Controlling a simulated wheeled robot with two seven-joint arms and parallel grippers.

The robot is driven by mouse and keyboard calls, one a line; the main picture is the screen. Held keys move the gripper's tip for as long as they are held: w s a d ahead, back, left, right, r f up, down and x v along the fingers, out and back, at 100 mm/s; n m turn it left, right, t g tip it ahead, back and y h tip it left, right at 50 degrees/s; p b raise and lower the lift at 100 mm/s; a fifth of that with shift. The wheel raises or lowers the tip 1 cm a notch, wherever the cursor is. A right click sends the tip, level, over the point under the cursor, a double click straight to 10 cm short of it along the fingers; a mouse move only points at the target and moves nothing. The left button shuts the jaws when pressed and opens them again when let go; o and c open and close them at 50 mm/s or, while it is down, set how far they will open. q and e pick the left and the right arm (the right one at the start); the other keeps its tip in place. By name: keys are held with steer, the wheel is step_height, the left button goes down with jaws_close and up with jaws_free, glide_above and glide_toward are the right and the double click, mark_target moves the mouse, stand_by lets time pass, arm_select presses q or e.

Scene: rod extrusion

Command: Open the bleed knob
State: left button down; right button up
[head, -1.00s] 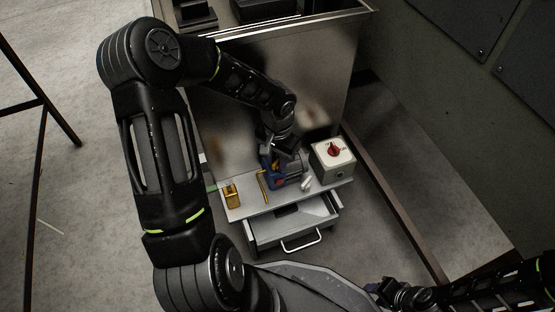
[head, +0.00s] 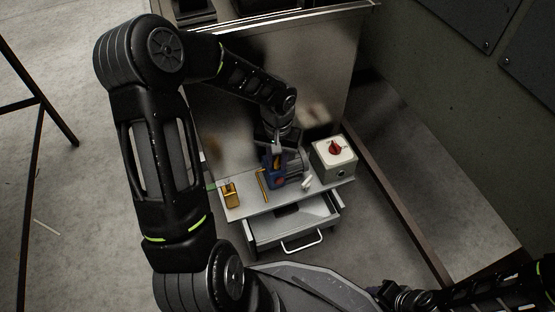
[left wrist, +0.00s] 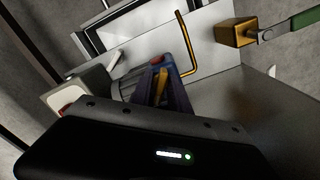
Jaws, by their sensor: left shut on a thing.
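A small blue pump unit with a grey ribbed motor (head: 293,172) stands on the top of a small white cabinet. It has a red part and a yellow part on its front, and the blue body (left wrist: 178,98) also shows in the left wrist view. My left gripper (head: 273,152) is down at the top of this blue unit and shut on the bleed knob there.
A white box with a red rotary switch (head: 334,149) stands right of the unit. The drawer (head: 299,230) below is open. A metal tank wall rises behind.

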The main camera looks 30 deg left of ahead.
arm_select(q)
steer(key=shift+n, duration=0.3)
steer(key=shift+f+n+b, duration=0.1)
steer(key=shift+n+b, duration=0.4)
steer(key=shift+n, duration=0.4)
steer(key=shift+n+b, duration=0.6)
steer(key=shift+n, duration=0.1)
steer(key=c, duration=1.2)
jaws_free()
steer(key=shift+o, duration=0.2)
